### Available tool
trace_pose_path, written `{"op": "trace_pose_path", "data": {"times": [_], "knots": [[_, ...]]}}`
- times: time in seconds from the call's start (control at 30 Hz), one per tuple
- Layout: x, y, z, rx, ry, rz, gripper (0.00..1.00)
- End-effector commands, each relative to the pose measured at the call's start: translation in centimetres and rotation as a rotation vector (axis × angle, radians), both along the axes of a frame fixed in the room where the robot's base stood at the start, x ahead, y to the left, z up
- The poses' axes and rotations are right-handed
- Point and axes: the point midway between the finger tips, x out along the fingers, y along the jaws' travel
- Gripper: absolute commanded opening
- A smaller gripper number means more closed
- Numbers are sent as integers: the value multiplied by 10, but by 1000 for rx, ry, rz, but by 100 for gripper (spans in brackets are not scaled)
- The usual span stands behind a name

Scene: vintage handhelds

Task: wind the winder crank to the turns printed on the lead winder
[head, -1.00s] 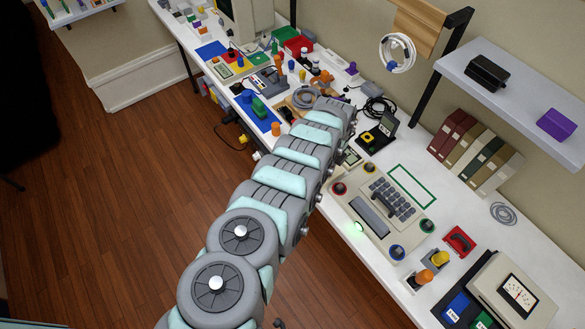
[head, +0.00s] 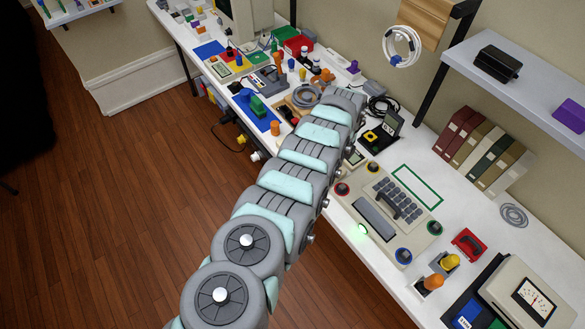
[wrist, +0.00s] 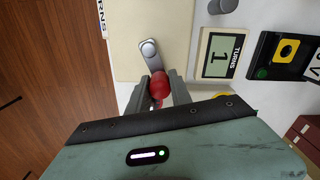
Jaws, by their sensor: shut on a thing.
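In the wrist view, my gripper (wrist: 161,77) is shut on the round red knob (wrist: 158,86) of the winder crank, one finger on each side. The crank's silver arm (wrist: 151,56) runs from the knob up to a round pivot at the top. It lies over a cream surface, the lead winder's body (wrist: 125,40). Right of it, a panel (wrist: 221,52) carries the word TURNS and a large 1, turned sideways. In the head view, my arm hides the gripper and the crank.
A black device with a yellow button (wrist: 286,50) stands right of the panel. Wood floor (head: 110,220) lies left.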

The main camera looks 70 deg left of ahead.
Motion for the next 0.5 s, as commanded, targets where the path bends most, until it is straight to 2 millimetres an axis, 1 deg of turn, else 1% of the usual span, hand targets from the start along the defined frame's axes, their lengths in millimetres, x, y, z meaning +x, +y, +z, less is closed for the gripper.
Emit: {"op": "trace_pose_path", "data": {"times": [0.3, 0.5], "knots": [[1, 7, -7, 3, 5, 3, 0], [4, 14, -7, 6, 5, 3, 0]]}}
